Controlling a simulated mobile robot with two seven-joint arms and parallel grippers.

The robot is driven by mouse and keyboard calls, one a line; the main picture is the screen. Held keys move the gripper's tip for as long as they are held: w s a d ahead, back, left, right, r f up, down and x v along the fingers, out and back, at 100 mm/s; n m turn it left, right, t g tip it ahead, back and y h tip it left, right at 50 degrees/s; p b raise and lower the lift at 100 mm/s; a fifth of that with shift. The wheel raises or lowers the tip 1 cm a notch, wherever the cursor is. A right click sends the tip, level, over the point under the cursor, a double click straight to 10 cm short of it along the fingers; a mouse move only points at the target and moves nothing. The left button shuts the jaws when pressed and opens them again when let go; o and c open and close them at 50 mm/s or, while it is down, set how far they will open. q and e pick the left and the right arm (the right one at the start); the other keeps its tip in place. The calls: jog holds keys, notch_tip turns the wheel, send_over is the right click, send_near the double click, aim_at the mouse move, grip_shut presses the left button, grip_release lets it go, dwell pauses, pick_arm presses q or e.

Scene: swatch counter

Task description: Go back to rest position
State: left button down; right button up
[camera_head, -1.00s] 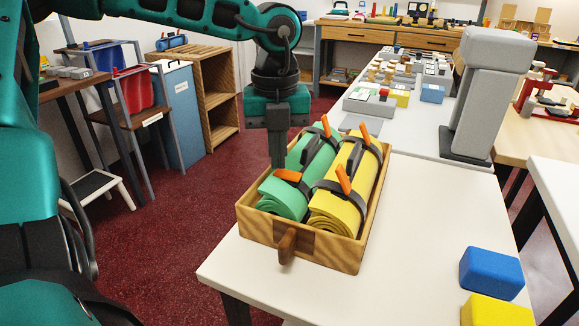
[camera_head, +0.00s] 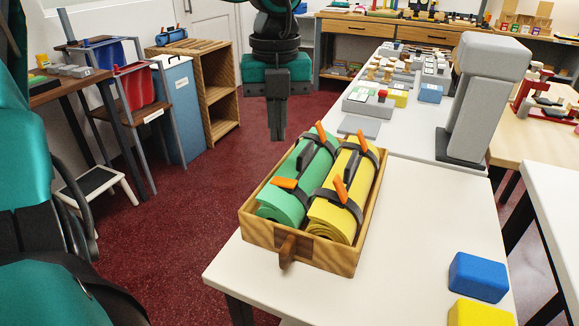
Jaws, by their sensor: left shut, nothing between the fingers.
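My left gripper (camera_head: 277,138) hangs pointing down from the top of the head view, shut and empty. It is above and behind the wooden tray, apart from it. The wooden tray (camera_head: 322,254) sits on the white table with a green roll (camera_head: 287,196) and a yellow roll (camera_head: 334,216) side by side in it. Each roll has dark straps with orange tabs. My right gripper is not in view.
A blue block (camera_head: 478,277) and a yellow block (camera_head: 480,313) lie on the white table (camera_head: 405,265) at the front right. A grey padded stand (camera_head: 480,105) rises behind. Wooden shelves (camera_head: 212,85) stand at the left. Red floor lies between.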

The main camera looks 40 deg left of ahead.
pick_arm(q)
jog(key=shift+r, duration=0.35)
